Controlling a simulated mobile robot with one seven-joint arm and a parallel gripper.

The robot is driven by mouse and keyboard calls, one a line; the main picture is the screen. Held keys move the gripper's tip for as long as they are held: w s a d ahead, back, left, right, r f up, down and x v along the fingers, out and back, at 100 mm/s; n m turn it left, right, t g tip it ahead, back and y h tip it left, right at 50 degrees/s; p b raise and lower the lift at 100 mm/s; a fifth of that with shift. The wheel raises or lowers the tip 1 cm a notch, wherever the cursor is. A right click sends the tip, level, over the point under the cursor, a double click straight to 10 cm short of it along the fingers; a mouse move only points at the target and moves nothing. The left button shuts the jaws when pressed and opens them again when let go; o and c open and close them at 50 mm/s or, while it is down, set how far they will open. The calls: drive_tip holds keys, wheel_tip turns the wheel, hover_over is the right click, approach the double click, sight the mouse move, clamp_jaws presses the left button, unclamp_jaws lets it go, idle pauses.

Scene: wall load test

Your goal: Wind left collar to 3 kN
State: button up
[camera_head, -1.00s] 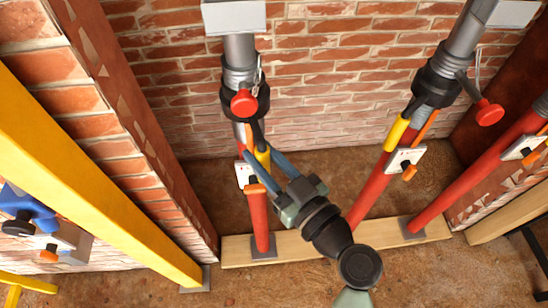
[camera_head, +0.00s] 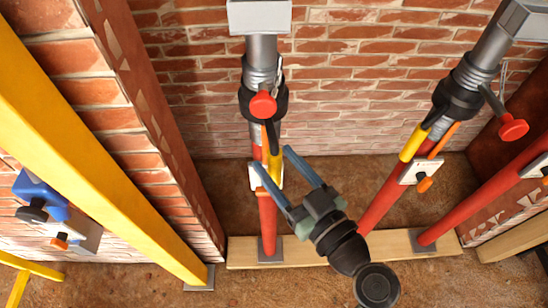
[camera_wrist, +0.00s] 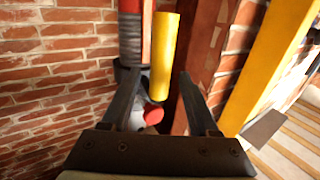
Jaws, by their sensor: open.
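The left prop's black collar (camera_head: 262,97) sits below its grey threaded tube, with a red knob (camera_head: 263,106) at the front. Its yellow-ended handle (camera_head: 274,166) hangs down beside the red lower tube (camera_head: 267,220). My gripper (camera_head: 271,157) is open, its two blue fingers reaching up around the handle's lower part. In the wrist view, the yellow handle (camera_wrist: 164,55) shows between the spread fingers (camera_wrist: 157,85), with gaps on both sides. A white gauge plate (camera_head: 257,177) on the prop is partly hidden by the fingers; its reading is too small to tell.
A second prop with a black collar (camera_head: 458,97) and yellow handle (camera_head: 415,142) stands right, with another red tube (camera_head: 490,197) beyond. A yellow beam (camera_head: 95,165) slants at left. A timber sole board (camera_head: 340,252) lies under the props. Brick wall stands behind.

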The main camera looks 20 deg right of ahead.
drive_tip(key=b+v, duration=0.2)
drive_tip(key=v, duration=0.9)
drive_tip(key=shift+s, duration=0.25)
